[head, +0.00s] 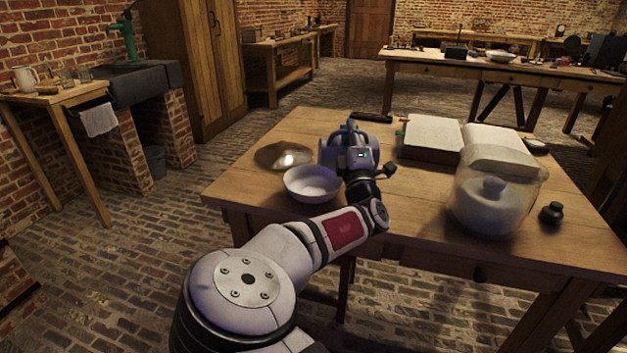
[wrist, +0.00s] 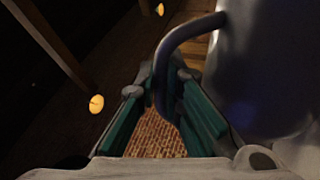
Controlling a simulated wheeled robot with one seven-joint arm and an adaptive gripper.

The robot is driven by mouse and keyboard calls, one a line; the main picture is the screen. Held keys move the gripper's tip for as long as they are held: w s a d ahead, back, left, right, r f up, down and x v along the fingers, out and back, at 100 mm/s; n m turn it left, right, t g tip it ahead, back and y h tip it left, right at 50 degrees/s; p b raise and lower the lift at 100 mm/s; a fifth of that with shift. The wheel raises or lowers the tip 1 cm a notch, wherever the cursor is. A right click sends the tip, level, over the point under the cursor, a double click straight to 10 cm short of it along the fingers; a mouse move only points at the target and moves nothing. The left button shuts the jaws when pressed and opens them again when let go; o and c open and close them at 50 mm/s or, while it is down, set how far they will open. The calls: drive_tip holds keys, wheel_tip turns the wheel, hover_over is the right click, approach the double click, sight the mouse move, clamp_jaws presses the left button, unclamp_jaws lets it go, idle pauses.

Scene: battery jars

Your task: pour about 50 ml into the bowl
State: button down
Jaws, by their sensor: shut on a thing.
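A white bowl (head: 311,194) stands on the wooden table near its left front edge. My gripper (head: 350,150) is just behind and to the right of the bowl, above the table. In the wrist view my gripper (wrist: 166,100) is shut, with its teal pads on either side of a curved grey-blue handle (wrist: 187,36). The handle belongs to a grey-blue jug (wrist: 268,70) that fills the right of that view. In the head view the jug (head: 330,152) is largely hidden by my gripper. Its mouth and contents are hidden, and I cannot tell its tilt.
A shallow metal dish (head: 270,156) lies behind the bowl. A glass jar (head: 462,210) with a white lidded thing inside stands at right, beside a small dark bottle (head: 551,213). The table's front middle is clear.

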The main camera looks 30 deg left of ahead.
sight(373, 136)
drive_tip(key=shift+s+a+n, duration=0.2)
drive_tip(key=shift+n, duration=0.2)
drive_tip(key=shift+s+d+y, duration=0.2)
drive_tip(key=shift+d+y, duration=0.1)
drive_tip(key=shift+y, duration=0.2)
drive_tip(key=shift+s+a+f+n+g+y+b, duration=0.2)
drive_tip(key=shift+s+a+n+g+y+b, duration=0.2)
drive_tip(key=shift+n, duration=0.3)
idle(0.8)
drive_tip(key=shift+w+d, duration=0.1)
drive_tip(key=w+d+m+t+h+p, duration=0.1)
drive_tip(key=w+d+m+t+h, duration=0.1)
drive_tip(key=w+d+m+h, duration=0.2)
drive_tip(key=shift+w+d+f+m+p, duration=0.15)
drive_tip(key=shift+d+f+m+p, duration=0.2)
drive_tip(key=shift+d+m, duration=1.25)
drive_tip(key=shift+a+m, duration=0.6)
